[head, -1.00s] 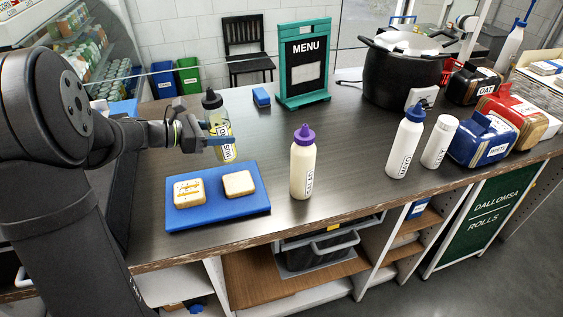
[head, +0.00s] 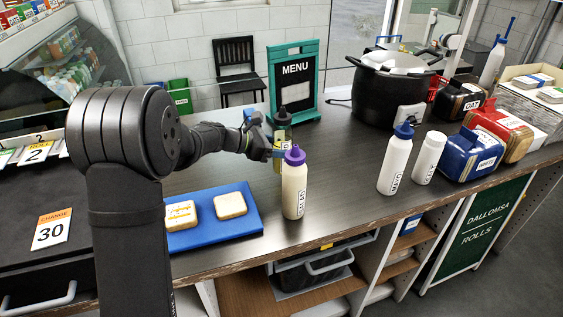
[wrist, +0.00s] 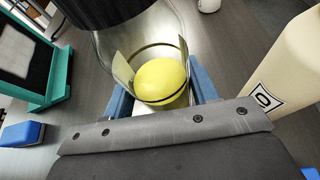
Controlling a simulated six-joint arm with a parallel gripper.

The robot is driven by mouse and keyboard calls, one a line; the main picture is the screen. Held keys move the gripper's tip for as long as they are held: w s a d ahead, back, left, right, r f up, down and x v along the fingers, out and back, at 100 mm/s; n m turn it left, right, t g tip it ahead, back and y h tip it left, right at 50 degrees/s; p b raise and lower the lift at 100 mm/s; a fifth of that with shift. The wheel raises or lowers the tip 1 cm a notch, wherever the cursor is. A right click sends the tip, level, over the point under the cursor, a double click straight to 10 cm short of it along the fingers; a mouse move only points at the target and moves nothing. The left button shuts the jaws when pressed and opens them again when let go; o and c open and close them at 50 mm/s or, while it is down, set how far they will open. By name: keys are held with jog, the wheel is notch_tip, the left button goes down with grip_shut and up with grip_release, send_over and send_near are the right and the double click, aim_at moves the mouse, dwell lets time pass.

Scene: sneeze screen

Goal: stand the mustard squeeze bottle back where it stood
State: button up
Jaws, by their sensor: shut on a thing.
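The mustard squeeze bottle (head: 282,134), clear with a dark cap and yellow content, is gripped near the middle of the counter. Its yellow content (wrist: 162,78) shows between the blue fingers in the wrist view. My gripper (head: 275,153) is shut on it. The bottle looks about upright; its base is hidden behind a cream bottle with a purple cap (head: 294,188), so I cannot tell whether it touches the counter. That cream bottle stands close in front; it also shows at the right of the wrist view (wrist: 290,65).
A blue board (head: 245,228) with two bread slices lies at front left. A green menu stand (head: 294,75) and black pot (head: 390,95) are behind. White bottles (head: 395,163) and lidded containers (head: 470,155) stand right. Counter between the cream and white bottles is clear.

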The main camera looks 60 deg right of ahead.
jog(key=shift+f, duration=2.05)
jog(key=o, duration=1.1)
jog(key=shift+f, duration=0.15)
jog(key=shift+o, duration=0.2)
jog(key=shift+w+a+r, duration=0.2)
jog(key=shift+r, duration=0.05)
jog(key=v, duration=1.1)
jog(key=shift+w+a+r, duration=0.1)
jog(key=shift+a, duration=0.05)
